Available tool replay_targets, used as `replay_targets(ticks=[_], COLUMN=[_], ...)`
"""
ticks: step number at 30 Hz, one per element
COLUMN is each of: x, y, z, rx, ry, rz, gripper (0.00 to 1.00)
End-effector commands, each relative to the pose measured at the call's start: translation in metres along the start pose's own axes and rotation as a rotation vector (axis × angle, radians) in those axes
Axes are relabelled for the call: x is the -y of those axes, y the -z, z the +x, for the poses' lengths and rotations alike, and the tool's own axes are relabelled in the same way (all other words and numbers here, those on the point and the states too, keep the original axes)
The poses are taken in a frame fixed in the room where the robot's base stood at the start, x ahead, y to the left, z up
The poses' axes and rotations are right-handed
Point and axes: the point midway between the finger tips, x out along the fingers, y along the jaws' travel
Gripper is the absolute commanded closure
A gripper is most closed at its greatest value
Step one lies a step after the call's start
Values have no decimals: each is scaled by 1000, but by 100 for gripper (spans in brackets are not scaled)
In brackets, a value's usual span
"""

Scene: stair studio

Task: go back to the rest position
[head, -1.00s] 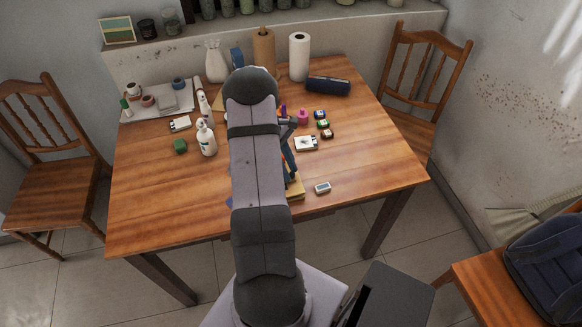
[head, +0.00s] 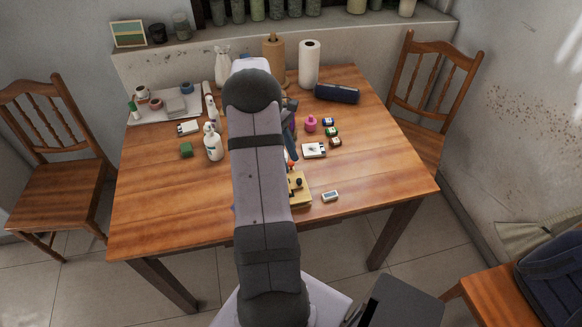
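My arm (head: 258,180) reaches from the bottom of the head view up over the middle of the wooden table (head: 170,210). Its dark elbow (head: 252,92) is near the far side of the table in the picture, and a pale link shows just above it. The fingers of my gripper are hidden behind the arm, so their opening and anything between them do not show. A small dark part shows at the arm's right edge, too covered to make out.
Paper rolls (head: 309,64) stand behind. The table's front left is clear.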

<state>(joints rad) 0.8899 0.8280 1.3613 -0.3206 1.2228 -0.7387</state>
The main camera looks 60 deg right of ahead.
Motion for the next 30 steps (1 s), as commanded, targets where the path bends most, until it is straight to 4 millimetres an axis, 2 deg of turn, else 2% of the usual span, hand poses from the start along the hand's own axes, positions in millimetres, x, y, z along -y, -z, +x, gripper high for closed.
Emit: replay_targets(ticks=[16, 20, 23, 26, 29, 30], x=[1, 12, 35, 72, 124, 147], y=[0, 7, 20, 35, 48, 52], z=[-6, -13, -26, -44, -61, -67], rx=[0, -12, -36, -76, -127, -150], ry=[1, -9, -23, -44, -61, -67], rz=[0, -6, -11, -17, -24, -25], gripper=[67, 67, 67, 67, 67, 67])
